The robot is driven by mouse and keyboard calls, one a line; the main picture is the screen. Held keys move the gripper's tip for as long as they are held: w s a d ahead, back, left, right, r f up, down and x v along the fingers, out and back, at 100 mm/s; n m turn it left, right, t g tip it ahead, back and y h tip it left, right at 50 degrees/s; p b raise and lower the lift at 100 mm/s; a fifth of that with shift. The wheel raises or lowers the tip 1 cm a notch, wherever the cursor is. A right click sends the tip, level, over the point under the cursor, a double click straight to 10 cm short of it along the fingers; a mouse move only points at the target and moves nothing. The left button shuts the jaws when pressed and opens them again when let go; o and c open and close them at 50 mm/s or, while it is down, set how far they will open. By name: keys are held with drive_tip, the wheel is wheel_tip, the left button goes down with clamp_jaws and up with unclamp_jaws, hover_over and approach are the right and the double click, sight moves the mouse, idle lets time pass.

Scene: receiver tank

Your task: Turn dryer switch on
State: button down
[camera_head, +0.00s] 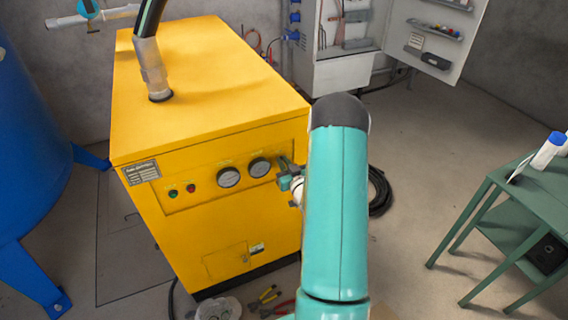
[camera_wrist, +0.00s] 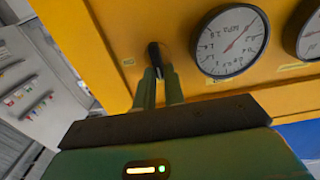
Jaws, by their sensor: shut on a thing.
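The dryer is a yellow cabinet (camera_head: 215,90) with a front control panel, at the left of centre in the head view. Its switch is a small black lever (camera_wrist: 154,54) on the yellow panel beside a round gauge in the wrist view. My gripper (camera_wrist: 158,74) is shut on the switch, with its two green fingertips at either side of the lever's lower part. In the head view my gripper (camera_head: 285,165) is at the panel's right end, right of the gauges, and the switch cannot be made out there.
Two round gauges (camera_head: 228,177), a red and a green button are on the panel. A blue tank (camera_head: 30,150) stands at the left. A green table (camera_head: 525,205) is at the right. Tools (camera_head: 268,294) and a black hose coil (camera_head: 381,190) lie on the floor. An open electrical cabinet (camera_head: 345,75) is behind.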

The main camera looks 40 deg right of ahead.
drive_tip(key=shift+m, duration=0.4)
drive_tip(key=shift+s+d+f+m, duration=0.1)
drive_tip(key=shift+d+f+m, duration=0.2)
drive_tip(key=shift+m, duration=2.55)
drive_tip(key=shift+s+d+f+m, duration=0.15)
drive_tip(key=shift+f+m, duration=0.1)
drive_tip(key=shift+m, duration=2.65)
drive_tip(key=shift+d+f+m, duration=0.25)
drive_tip(key=shift+f+m, duration=0.05)
drive_tip(key=shift+m, duration=2.55)
drive_tip(key=c, duration=1.5)
unclamp_jaws()
